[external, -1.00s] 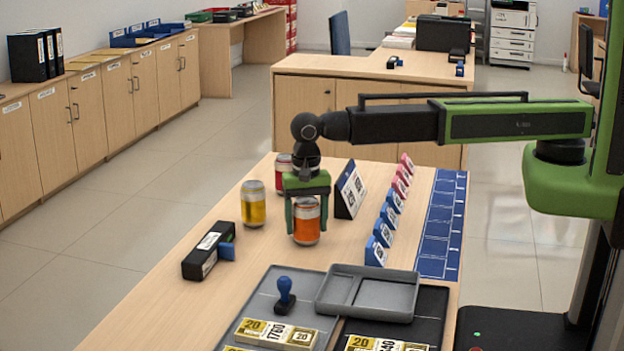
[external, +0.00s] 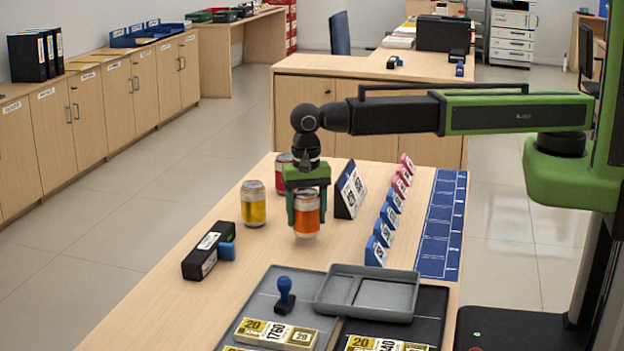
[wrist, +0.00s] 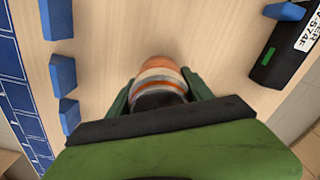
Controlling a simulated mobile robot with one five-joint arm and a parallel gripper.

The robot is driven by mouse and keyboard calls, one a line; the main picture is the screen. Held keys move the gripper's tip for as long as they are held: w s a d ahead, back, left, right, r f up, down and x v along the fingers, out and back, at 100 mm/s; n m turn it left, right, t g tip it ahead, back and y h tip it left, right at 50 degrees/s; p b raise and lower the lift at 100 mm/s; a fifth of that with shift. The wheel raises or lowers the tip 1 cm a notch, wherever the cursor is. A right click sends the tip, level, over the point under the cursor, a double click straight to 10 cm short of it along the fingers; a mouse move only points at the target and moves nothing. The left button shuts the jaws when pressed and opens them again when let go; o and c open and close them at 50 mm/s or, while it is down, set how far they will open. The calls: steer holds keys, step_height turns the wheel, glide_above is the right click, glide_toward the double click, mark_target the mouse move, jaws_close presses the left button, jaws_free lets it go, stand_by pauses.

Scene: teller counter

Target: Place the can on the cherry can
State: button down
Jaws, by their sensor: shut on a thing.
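My gripper (external: 307,205) is shut on an orange can (external: 306,222), one finger on each side. The can is upright and seems to be just above the counter. In the wrist view the orange can (wrist: 158,78) sits between the fingers, its near end hidden by my gripper. A red can (external: 282,170), which looks like the cherry can, stands on the counter behind my gripper and is partly hidden by it. A yellow can (external: 253,204) stands to the left of my gripper.
A dark sign (external: 350,190) stands close right of my gripper, with several small blue and red cards (external: 390,215) beyond it. A black stamp-like box (external: 205,252) lies front left. Grey trays (external: 368,292) and a blue-handled stamp (external: 285,292) are in front.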

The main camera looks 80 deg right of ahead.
mark_target(306, 191)
step_height(306, 191, up, 8)
steer(key=p, duration=0.6)
steer(key=shift+p, duration=0.35)
steer(key=shift+f, duration=0.1)
